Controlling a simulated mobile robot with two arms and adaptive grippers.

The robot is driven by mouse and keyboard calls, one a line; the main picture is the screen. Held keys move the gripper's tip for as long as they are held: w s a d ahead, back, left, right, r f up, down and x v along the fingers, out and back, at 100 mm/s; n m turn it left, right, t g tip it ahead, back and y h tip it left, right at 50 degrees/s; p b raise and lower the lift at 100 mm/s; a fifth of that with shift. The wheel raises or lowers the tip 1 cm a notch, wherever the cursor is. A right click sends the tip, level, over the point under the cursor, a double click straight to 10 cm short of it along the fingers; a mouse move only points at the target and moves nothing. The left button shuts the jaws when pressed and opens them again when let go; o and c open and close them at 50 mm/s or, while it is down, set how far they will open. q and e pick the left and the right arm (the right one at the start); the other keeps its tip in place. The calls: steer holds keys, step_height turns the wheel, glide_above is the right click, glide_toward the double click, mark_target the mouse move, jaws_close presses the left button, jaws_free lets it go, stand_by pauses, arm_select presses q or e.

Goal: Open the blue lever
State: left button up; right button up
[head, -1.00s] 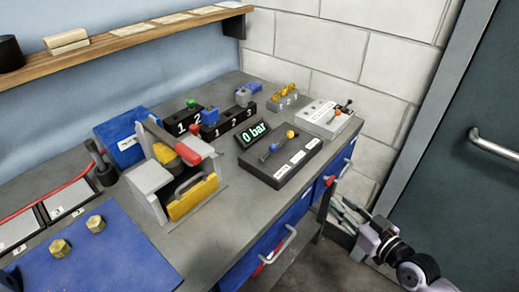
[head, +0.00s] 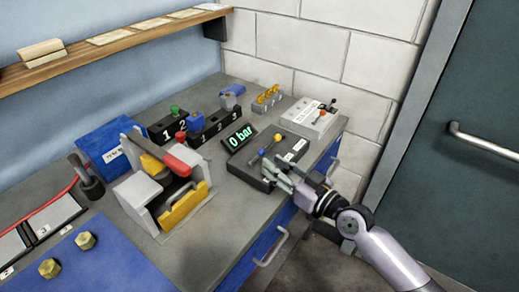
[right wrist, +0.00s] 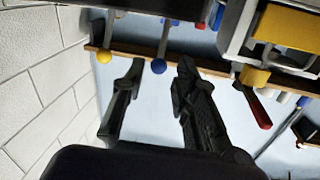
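The blue lever has a blue ball knob (head: 262,152) on a thin rod and stands on a dark valve box (head: 247,176) on the bench. My right gripper (head: 279,172) is at the box's front right side, close to the blue lever. In the right wrist view its fingers (right wrist: 152,88) are apart and empty. There the blue ball (right wrist: 158,66) appears between the fingertips, and the yellow ball (right wrist: 103,57) is left of them. I cannot tell whether they touch. My left gripper is not in view.
A display (head: 240,138) behind the box reads 0 bar. A grey fixture with a red handle (head: 172,163) stands to the left. A light box with small levers (head: 309,118) is behind right. A drawer handle (head: 271,247) sticks out from the bench front.

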mark_target(260, 152)
steer(key=x, duration=0.6)
steer(key=shift+w+a+p, duration=0.1)
steer(key=shift+a+p, duration=0.05)
steer(key=shift+p, duration=0.15)
steer(key=shift+c, duration=0.2)
jaws_close()
